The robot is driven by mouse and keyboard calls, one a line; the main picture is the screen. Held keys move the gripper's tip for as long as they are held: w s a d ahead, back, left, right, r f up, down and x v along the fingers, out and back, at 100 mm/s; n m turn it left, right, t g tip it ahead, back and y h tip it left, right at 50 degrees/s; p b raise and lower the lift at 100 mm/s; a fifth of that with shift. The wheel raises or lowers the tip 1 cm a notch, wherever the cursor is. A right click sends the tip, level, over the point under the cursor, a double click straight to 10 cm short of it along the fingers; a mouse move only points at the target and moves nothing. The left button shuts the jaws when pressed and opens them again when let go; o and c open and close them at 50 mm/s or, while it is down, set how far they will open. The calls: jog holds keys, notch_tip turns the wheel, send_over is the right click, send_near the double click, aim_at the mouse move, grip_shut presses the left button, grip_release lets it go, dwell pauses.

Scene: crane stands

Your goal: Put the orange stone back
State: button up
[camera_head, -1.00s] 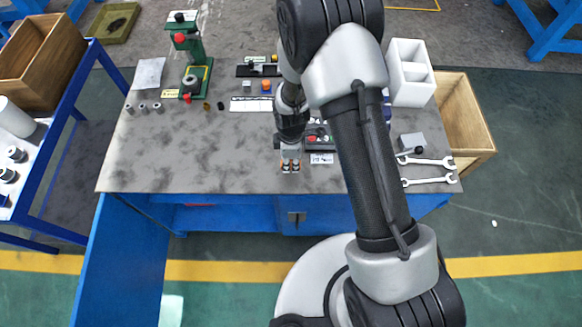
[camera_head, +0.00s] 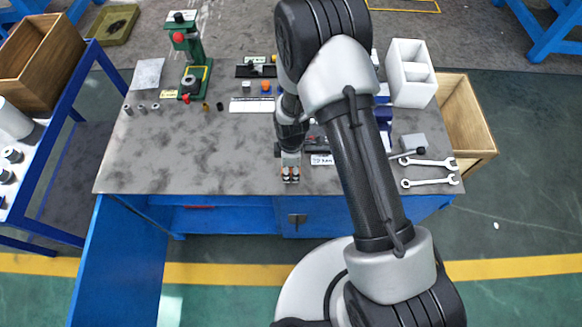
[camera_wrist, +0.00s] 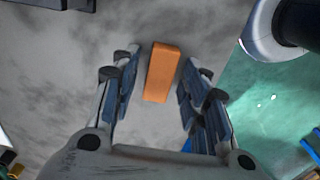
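The orange stone (camera_wrist: 161,72) is an oblong block on the grey tabletop in the wrist view. My gripper (camera_wrist: 160,70) is open, with dark blue-padded fingers on both sides of the stone and a visible gap on each side. I cannot tell how far the fingertips are above the table. In the head view my gripper (camera_head: 290,174) points down near the front edge of the workbench (camera_head: 180,150). Small orange patches show at its fingers there, but the stone itself is not clear.
A green stand (camera_head: 190,60) is at the back left. A white box (camera_head: 408,75) and a wooden crate (camera_head: 468,115) are at the right, with two wrenches (camera_head: 432,182) nearby. My arm hides part of the bench's right side.

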notch_tip(320, 180, up, 12)
jog(key=p, duration=0.4)
jog(key=shift+r, duration=0.25)
notch_tip(320, 180, up, 12)
jog(key=m+t, duration=0.1)
jog(key=m, duration=0.3)
send_over(291, 170)
jog(key=d, duration=0.3)
jog(key=s+d+r+m+t, duration=0.1)
jog(key=s+d+r+m, duration=0.15)
jog(key=r, duration=0.35)
jog(key=s+d+r+m, duration=0.2)
jog(key=s+r, duration=0.1)
jog(key=r, duration=0.3)
jog(key=s+d+r+m+t, duration=0.1)
jog(key=s+d+r+m, duration=0.1)
jog(key=s+r+m, duration=0.2)
jog(key=s+d+r+m+t, duration=0.1)
jog(key=s+d+r+m, duration=0.2)
jog(key=s, duration=0.7)
jog(key=shift+s+r+m+t, duration=0.15)
jog(key=shift+r+m+t, duration=0.15)
jog(key=shift+r+m, duration=0.7)
jog(key=shift+f, duration=0.1)
jog(key=shift+c, duration=0.4)
